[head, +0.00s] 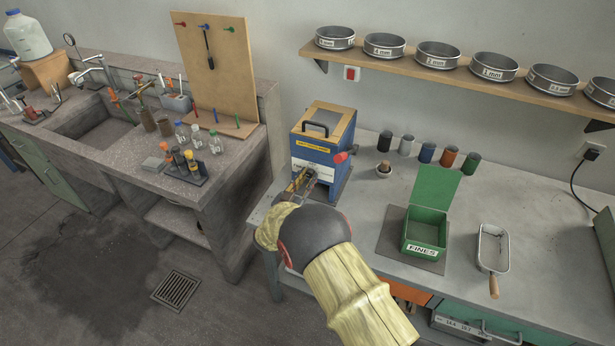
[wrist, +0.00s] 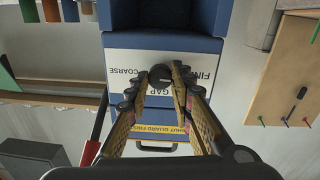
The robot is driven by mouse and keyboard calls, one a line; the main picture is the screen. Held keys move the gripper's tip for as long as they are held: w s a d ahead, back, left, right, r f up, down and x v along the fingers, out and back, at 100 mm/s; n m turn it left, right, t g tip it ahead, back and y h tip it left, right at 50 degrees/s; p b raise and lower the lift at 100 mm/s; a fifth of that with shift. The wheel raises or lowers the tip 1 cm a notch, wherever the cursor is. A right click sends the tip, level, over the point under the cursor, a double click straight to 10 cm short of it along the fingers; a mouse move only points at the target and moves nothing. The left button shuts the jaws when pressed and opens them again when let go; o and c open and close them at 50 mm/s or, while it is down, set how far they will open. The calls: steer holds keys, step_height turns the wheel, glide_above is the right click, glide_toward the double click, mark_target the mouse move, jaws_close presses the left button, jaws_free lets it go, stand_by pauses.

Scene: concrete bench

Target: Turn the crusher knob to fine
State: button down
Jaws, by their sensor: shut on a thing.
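The crusher (head: 340,138) is a blue box with a wooden-framed top and a black handle, standing at the left end of the grey bench. Its dark round knob (wrist: 161,73) sits on a white panel (wrist: 128,60) in the wrist view, where the lettering is upside down: FINE at right, GAP in the middle, COARSE at left. My gripper (wrist: 160,84) is shut on the knob, one finger on each side. The knob's pointer cannot be made out. In the head view my gripper (head: 304,178) reaches the crusher's front and hides the knob.
A red-ended lever (head: 342,157) sticks out at the crusher's right. A small pot (head: 383,170), a green FINES box (head: 424,232) and a metal scoop (head: 493,250) stand to the right. A sieve shelf (head: 450,72) hangs above. A gap separates the sink bench at left.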

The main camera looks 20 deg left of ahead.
steer(key=shift+f+n, duration=0.1)
steer(key=shift+n, duration=0.4)
steer(key=c, duration=1.5)
jaws_free()
steer(key=shift+c, duration=0.2)
steer(key=s+a, duration=0.1)
steer(key=s, duration=1.1)
steer(key=shift+a, duration=0.25)
